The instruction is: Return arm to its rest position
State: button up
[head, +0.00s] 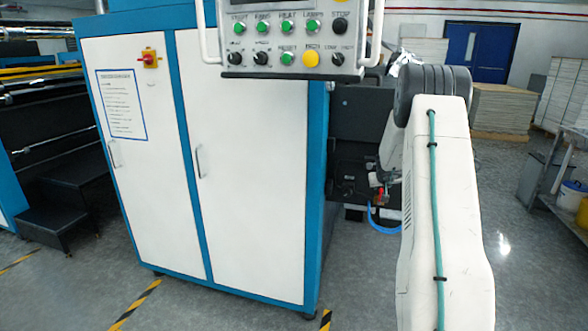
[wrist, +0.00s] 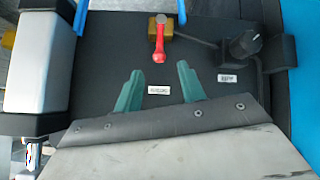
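My white arm (head: 440,200), with a green cable along it, reaches forward at the right of the head view.
A white and blue cabinet (head: 250,180) stands left of my arm, with a button panel (head: 290,40) above it. A blue hose (head: 383,226) hangs by the dark machine side. A metal table (head: 565,200) is at the right. Floor between is clear.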

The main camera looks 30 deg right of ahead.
jog(key=a+m+t+y, duration=0.1)
jog(key=a+y, duration=0.5)
jog(key=a, duration=1)
jog(key=s+a+r+n+g+y, duration=0.1)
jog(key=s+a+r, duration=0.15)
jog(key=a, duration=0.45)
jog(key=s+a+r+g+y, duration=0.1)
jog(key=s+a+r+y, duration=0.1)
jog(key=a+r, duration=0.35)
jog(key=s+a+r+n+g+y, duration=0.1)
jog(key=s+a+r, duration=0.15)
jog(key=a, duration=0.65)
jog(key=s+a+r+n+g+h, duration=0.1)
jog(key=s+a+r+n, duration=0.2)
jog(key=s+a, duration=0.7)
jog(key=s+a+r+n+g+h, duration=0.1)
jog(key=s+a+r+n, duration=0.1)
jog(key=s+a+r, duration=0.4)
jog(key=shift+s+a+r+n+h, duration=0.35)
jog(key=shift+s+a, duration=2.25)
jog(key=shift+s, duration=3.75)
